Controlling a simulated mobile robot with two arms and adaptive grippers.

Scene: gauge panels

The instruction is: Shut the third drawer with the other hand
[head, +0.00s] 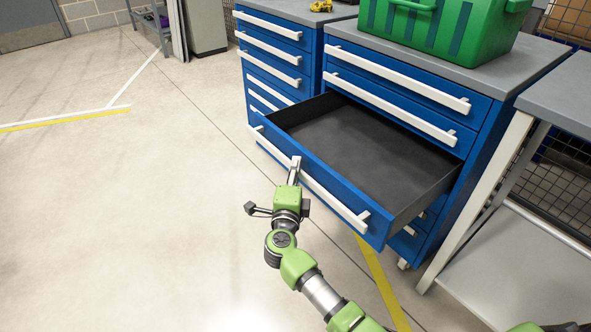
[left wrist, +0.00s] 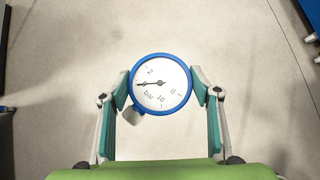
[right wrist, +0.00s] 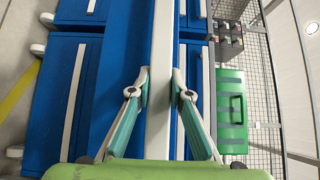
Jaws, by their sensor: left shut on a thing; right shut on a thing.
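The third drawer (head: 385,150) of the near blue cabinet (head: 484,118) is pulled far out. Its dark inside is empty. My right gripper (head: 294,170) is shut on the drawer's long white handle (head: 335,202), left of its middle. In the right wrist view its fingers (right wrist: 160,88) close on both sides of the white handle bar (right wrist: 162,45). In the left wrist view my left gripper (left wrist: 161,90) is shut on a round gauge (left wrist: 162,72) with a blue rim and white dial, held above the floor. The left gripper does not show in the head view.
A green crate (head: 447,28) stands on the near cabinet's grey top. A second blue cabinet (head: 262,62), its drawers shut, stands to the left, with a small yellow object (head: 321,6) on it. A grey bench (head: 566,95) stands at the right. The floor at left is clear.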

